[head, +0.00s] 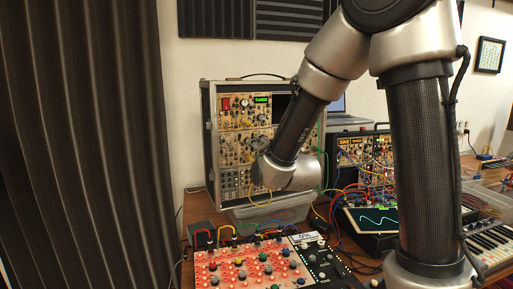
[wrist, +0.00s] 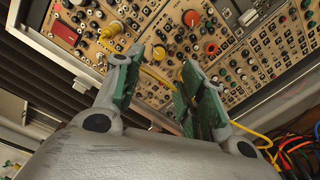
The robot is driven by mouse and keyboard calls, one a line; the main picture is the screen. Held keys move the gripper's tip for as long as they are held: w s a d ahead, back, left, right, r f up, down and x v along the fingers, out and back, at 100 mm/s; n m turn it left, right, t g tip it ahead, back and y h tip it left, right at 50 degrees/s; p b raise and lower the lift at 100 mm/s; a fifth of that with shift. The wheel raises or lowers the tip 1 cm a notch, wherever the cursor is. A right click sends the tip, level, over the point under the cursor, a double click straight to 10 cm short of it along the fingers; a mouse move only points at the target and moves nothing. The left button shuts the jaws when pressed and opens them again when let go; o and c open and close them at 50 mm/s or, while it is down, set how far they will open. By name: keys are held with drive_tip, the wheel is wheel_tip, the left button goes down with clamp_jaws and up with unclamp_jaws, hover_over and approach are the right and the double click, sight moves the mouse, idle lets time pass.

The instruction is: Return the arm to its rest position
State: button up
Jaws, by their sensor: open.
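My gripper (wrist: 162,82) shows in the wrist view with its two green-padded fingers apart and nothing between them. It points at the panel of a synth case (wrist: 245,45), with knobs and sockets beyond the fingertips. A yellow cable (wrist: 160,78) runs across the panel behind the fingers. I cannot tell how far the fingertips are from the panel. In the head view, my arm bends down in front of the tall silver synth case (head: 226,158).
A red mixer-like panel (head: 250,265) with knobs lies in front. A clear bin (head: 270,213) sits below the tall case. A smaller case (head: 352,150) with many cables, a scope screen (head: 378,217) and a keyboard (head: 492,243) stand to the right. A dark curtain (head: 80,150) hangs left.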

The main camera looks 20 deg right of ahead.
drive_tip(key=s+a+f+m+g, duration=0.25)
drive_tip(key=f+m+g, duration=0.4)
drive_tip(key=f, duration=0.45)
drive_tip(key=s+d+f+m+g, duration=0.2)
drive_tip(key=s+f+m+g, duration=0.15)
drive_tip(key=s+m, duration=0.35)
drive_tip(key=s+d+r+m+g, duration=0.1)
drive_tip(key=s+d+r+m, duration=0.2)
drive_tip(key=s, duration=0.5)
drive_tip(key=s+d+r+m+g+h, duration=0.1)
drive_tip(key=s+d+r+m, duration=0.3)
drive_tip(key=s+d, duration=0.2)
drive_tip(key=s+d+r+m+g+h, duration=0.1)
drive_tip(key=s+d+r+m, duration=0.3)
drive_tip(key=s, duration=0.6)
drive_tip(key=shift+s+d+r, duration=0.35)
drive_tip(key=shift+d, duration=0.4)
